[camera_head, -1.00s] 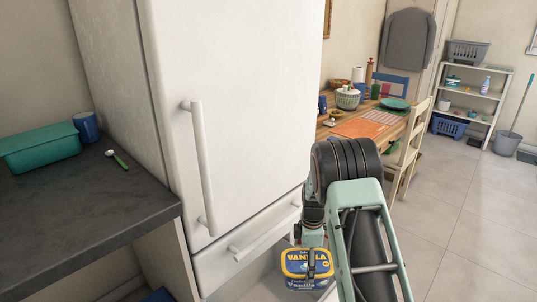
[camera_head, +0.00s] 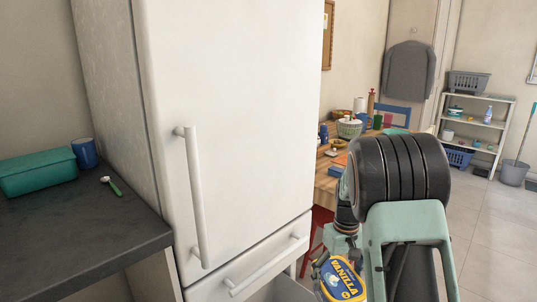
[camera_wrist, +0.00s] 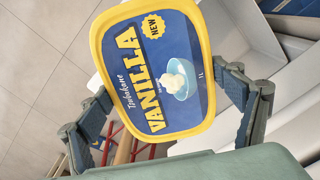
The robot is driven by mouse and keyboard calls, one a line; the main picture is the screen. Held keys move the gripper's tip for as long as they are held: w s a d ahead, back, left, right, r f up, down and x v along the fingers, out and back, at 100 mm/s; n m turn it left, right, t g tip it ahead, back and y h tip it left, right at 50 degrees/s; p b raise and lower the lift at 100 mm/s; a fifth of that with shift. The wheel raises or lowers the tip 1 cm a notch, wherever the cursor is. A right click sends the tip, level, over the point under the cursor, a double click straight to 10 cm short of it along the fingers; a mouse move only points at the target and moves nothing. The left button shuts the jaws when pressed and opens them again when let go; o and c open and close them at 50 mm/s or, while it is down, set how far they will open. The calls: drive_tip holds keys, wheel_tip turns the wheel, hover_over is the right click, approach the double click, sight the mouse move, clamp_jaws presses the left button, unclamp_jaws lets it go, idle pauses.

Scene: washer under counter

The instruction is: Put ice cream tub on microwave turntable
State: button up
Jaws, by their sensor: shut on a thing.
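The ice cream tub (camera_head: 343,281) is blue with a yellow rim and the word VANILLA on its lid. It is at the bottom of the head view, partly cut off by the frame edge. My gripper (camera_head: 338,262) is shut on the tub. In the wrist view the tub (camera_wrist: 165,72) fills the middle, and the fingers of my gripper (camera_wrist: 163,88) press on its two sides. The microwave and its turntable are not in view.
A tall white fridge (camera_head: 230,110) stands close on the left, its lower drawer (camera_head: 262,270) pulled out. A dark counter (camera_head: 70,235) holds a teal box, a blue mug and a spoon. A dining table (camera_head: 327,185) stands behind my arm. Floor (camera_head: 480,240) at right is clear.

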drive_tip(key=r+m, duration=0.1)
drive_tip(key=s+d+r+m, duration=0.1)
drive_tip(key=m, duration=0.1)
drive_tip(key=shift+d, duration=0.1)
drive_tip(key=s+a+r, duration=0.7)
wheel_tip(320, 180, up, 23)
drive_tip(key=s+p, duration=0.2)
drive_tip(key=p, duration=3)
drive_tip(key=shift+f+p, duration=0.15)
drive_tip(key=shift+p, duration=0.2)
drive_tip(key=shift+d, duration=0.1)
drive_tip(key=shift+a, duration=0.2)
